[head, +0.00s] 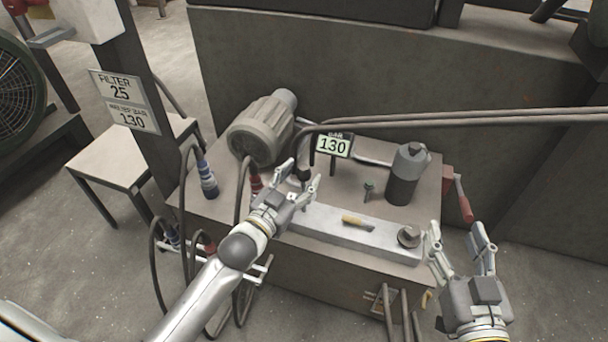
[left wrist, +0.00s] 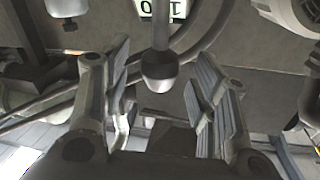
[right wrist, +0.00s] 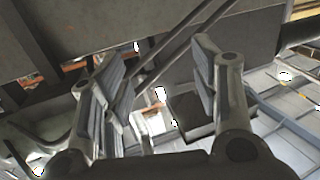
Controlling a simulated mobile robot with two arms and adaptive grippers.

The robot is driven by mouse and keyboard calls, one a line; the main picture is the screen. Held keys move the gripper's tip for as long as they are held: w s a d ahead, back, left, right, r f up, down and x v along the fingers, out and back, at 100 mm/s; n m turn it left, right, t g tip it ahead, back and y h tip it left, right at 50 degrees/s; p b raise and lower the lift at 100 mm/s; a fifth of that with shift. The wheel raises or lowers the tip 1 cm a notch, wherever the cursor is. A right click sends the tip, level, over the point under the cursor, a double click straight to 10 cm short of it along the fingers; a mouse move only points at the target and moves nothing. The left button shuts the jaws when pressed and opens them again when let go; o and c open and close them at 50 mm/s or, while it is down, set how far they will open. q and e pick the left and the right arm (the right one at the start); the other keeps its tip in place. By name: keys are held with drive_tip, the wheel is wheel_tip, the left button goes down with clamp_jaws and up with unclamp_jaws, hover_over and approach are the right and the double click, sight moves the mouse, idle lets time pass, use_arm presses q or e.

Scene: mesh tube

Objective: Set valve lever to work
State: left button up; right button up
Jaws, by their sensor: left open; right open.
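My left gripper (head: 302,177) is open above the bench, at the left end of a pale metal block. In the left wrist view a grey rod with a rounded dark knob (left wrist: 158,72) shows between its open fingers; contact cannot be told. I cannot tell for sure which part is the valve lever, and no "work" mark is readable. A short yellow handle (head: 356,221) lies on the metal block (head: 330,233). A red-handled crank (head: 464,203) sits on the bench's right side. My right gripper (head: 457,234) is open and empty, off the bench's front right corner.
A motor (head: 262,130), a "130" bar display (head: 333,145) and a dark cylinder (head: 405,178) stand on the bench. Hoses with blue and red couplings (head: 207,180) hang at the left. Long dark pipes (head: 470,121) cross behind. Open floor lies at the right.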

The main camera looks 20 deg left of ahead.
use_arm(q)
drive_tip(key=shift+x, duration=1.2)
use_arm(e)
drive_tip(key=shift+a+r+t+y, duration=0.2)
drive_tip(key=shift+r+t+y, duration=0.2)
drive_tip(key=shift+r+t, duration=0.7)
use_arm(q)
drive_tip(key=shift+c, duration=0.2)
use_arm(e)
drive_tip(key=shift+r+g, duration=0.3)
use_arm(q)
clamp_jaws()
